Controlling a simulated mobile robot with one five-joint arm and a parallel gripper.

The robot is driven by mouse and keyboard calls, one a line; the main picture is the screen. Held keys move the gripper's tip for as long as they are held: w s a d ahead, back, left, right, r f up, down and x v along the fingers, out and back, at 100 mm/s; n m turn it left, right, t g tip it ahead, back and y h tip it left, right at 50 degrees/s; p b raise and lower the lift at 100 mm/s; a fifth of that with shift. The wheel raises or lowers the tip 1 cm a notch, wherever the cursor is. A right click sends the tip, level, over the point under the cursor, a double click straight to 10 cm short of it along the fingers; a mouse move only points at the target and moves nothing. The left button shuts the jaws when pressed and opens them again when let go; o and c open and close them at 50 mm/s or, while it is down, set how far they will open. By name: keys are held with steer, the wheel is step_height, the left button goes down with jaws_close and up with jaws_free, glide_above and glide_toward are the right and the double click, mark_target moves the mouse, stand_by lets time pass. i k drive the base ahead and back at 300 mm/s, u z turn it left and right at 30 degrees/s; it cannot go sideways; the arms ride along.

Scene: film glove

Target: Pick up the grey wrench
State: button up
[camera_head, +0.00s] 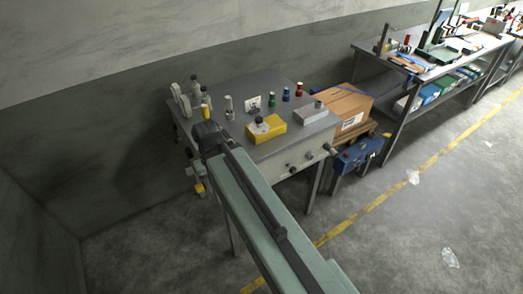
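I cannot make out a grey wrench with certainty. A grey workbench (232,88) stands against the wall and carries several small items. Among them are pale grey upright pieces (182,101) at the back left and a slim grey upright piece (229,107) near the middle. My arm reaches up from the bottom of the picture to the bench's left front part. The dark end of my arm, with my gripper (207,138), is over or beside that corner. Its fingers do not show clearly, and it hides part of the bench.
A cardboard box (347,102) and a blue case (357,153) stand to the right. Open floor (400,235) lies at lower right.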

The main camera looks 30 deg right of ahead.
mark_target(228, 99)
steer(key=u, duration=0.05)
steer(key=i, duration=0.7)
steer(key=u, duration=1.4)
steer(key=i, duration=1.9)
steer(key=z, duration=1.85)
